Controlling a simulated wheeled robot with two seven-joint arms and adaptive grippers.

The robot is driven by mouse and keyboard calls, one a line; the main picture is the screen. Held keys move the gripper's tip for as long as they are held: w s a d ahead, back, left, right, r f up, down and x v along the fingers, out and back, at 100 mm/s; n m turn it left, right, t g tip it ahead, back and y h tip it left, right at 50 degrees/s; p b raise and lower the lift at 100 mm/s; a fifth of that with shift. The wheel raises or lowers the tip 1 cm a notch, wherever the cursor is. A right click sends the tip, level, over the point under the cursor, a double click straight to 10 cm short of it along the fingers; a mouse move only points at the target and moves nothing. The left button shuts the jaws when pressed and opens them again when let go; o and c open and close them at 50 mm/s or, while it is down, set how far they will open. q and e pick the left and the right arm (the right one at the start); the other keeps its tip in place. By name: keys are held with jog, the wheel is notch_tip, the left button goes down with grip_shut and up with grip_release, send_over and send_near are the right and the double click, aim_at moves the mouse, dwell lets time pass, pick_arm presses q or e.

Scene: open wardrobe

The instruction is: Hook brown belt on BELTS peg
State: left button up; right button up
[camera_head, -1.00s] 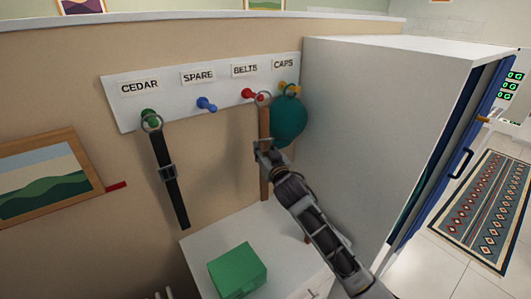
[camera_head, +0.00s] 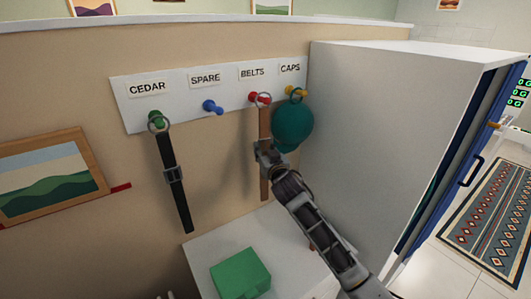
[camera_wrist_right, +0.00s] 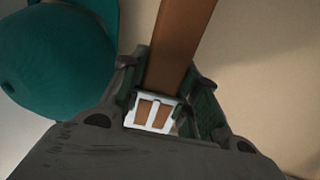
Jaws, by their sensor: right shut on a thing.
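The brown belt (camera_head: 264,122) hangs upright against the wall panel, and its top ring (camera_head: 262,99) shows at the red BELTS peg (camera_head: 254,97). Whether the ring is around the peg or only in front of it, I cannot tell. My right gripper (camera_head: 265,150) is shut on the belt, below the ring. In the right wrist view the brown strap (camera_wrist_right: 180,45) runs up between the fingers, with its pale buckle (camera_wrist_right: 152,112) at the gripper. My left gripper is not clearly in view.
A black belt (camera_head: 172,175) hangs on the green CEDAR peg (camera_head: 155,116). The blue SPARE peg (camera_head: 211,107) is bare. A teal cap (camera_head: 293,126) hangs on the yellow CAPS peg, close right of the brown belt. A green box (camera_head: 240,272) sits on the white cabinet below.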

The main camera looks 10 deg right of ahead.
jog(key=shift+w+a, duration=0.1)
jog(key=shift+w, duration=0.2)
jog(key=shift+w+a+f+b, duration=0.25)
jog(key=shift+w+f+b, duration=0.2)
jog(key=shift+w+f, duration=0.1)
dwell(0.3)
jog(key=o, duration=1.2)
jog(key=s+d, duration=0.1)
jog(key=s, duration=1.1)
jog(key=shift+d, duration=0.25)
